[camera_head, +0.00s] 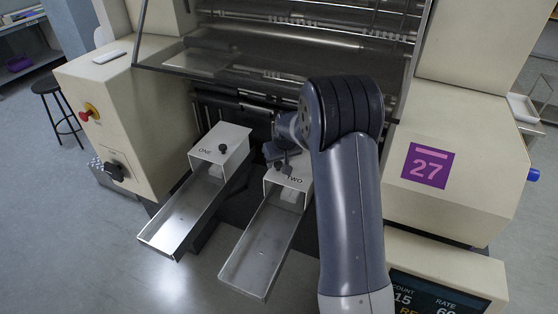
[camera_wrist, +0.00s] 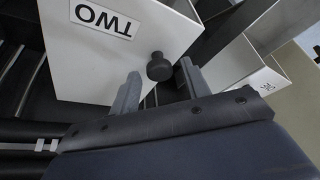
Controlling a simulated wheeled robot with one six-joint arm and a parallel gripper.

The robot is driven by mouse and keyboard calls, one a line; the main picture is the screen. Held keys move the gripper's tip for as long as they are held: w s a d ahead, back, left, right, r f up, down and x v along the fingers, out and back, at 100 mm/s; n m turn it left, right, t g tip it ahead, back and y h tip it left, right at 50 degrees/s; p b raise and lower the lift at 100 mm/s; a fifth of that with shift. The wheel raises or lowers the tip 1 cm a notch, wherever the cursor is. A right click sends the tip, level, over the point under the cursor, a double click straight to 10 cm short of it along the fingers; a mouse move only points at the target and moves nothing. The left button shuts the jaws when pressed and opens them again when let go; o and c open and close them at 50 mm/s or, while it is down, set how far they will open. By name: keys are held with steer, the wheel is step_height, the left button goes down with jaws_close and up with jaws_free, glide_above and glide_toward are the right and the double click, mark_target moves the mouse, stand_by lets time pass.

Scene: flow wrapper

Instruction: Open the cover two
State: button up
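Cover two (camera_head: 299,170) is a white box-like lid marked TWO at the head of the right metal chute, and it appears closed. In the wrist view cover two (camera_wrist: 120,60) fills the upper left, with its label upside down. Its dark round knob (camera_wrist: 160,68) shows in line with the gap between my fingertips. My gripper (camera_wrist: 159,72) is open and empty, one finger on each side of the knob in the picture. I cannot tell how far the tips are from it. In the head view my gripper (camera_head: 279,155) is close above the cover, partly hidden by my arm.
Cover one (camera_head: 228,143), with its own dark knob, stands close to the left over another chute (camera_head: 182,218). The right chute (camera_head: 262,245) is open and empty. Machine housings flank both sides, with a purple 27 sign (camera_head: 427,166) on the right. A glass guard (camera_head: 290,70) is behind.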

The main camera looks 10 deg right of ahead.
jaws_close()
stand_by(0.5)
steer(key=d+b, duration=0.1)
steer(key=b, duration=0.2)
steer(key=s+d+r+t+y+b, duration=0.1)
steer(key=b, duration=0.1)
steer(key=s+d+y+b, duration=0.1)
steer(key=b, duration=0.2)
steer(key=shift+r+t+b, duration=0.2)
steer(key=shift+t+b, duration=0.1)
steer(key=s+d+b, duration=0.1)
steer(key=b, duration=0.2)
steer(key=s+d+r+t+y+b, duration=0.1)
steer(key=b, duration=0.2)
steer(key=s+d+r+t+y+b, duration=0.1)
steer(key=b, duration=0.3)
steer(key=shift+d+m, duration=0.4)
steer(key=shift+s+d+r+y+b, duration=0.2)
steer(key=shift+d+y+b, duration=0.1)
steer(key=shift+y+b, duration=0.15)
steer(key=shift+r, duration=0.1)
steer(key=shift+o, duration=0.4)
jaws_free()
